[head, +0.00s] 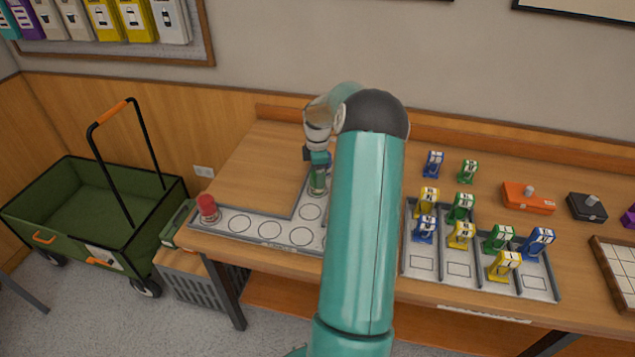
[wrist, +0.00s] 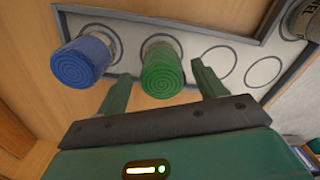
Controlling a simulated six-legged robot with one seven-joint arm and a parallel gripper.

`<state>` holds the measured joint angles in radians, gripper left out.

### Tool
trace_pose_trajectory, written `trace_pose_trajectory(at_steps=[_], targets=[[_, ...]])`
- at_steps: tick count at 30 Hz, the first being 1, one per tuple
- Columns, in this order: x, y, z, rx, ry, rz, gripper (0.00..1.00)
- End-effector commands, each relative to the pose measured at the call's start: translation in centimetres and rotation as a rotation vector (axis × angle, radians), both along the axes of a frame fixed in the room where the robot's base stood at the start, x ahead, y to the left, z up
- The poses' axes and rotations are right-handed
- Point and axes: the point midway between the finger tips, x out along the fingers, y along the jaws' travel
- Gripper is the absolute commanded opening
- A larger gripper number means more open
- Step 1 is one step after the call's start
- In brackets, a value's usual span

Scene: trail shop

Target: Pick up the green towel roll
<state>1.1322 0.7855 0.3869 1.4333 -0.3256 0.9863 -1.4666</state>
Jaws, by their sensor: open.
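The green towel roll (wrist: 162,73) stands on a printed circle of a pale grey tray, its spiral end facing my wrist camera. My gripper (wrist: 161,69) is open, with one dark green finger on each side of the roll's near end in the picture. I cannot tell whether the fingers touch it. A blue towel roll (wrist: 80,62) stands left of it, outside the left finger. In the head view, my gripper (head: 318,165) is low over the L-shaped tray (head: 258,212), partly behind my arm. Green of gripper and roll is hard to separate there.
A red roll (head: 207,208) stands at the tray's left end, with empty circles beside it. Right of my arm, a divided tray (head: 422,264) holds several blue, green and yellow items. A green wagon (head: 150,222) stands left of the table. Bare wood (head: 258,168) lies behind the tray.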

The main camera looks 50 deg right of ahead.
Motion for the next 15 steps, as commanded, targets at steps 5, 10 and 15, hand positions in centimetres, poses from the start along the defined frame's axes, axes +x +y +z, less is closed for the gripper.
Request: trace_pose_trajectory(at_steps=[5, 10, 15], targets=[[-0.2, 0.2, -2.9, 0.003, 0.001, 0.001, 0.69], [-0.1, 0.2, -4.1, 0.001, 0.001, 0.000, 0.69], [-0.1, 0.2, -4.1, 0.000, 0.000, 0.000, 0.67]])
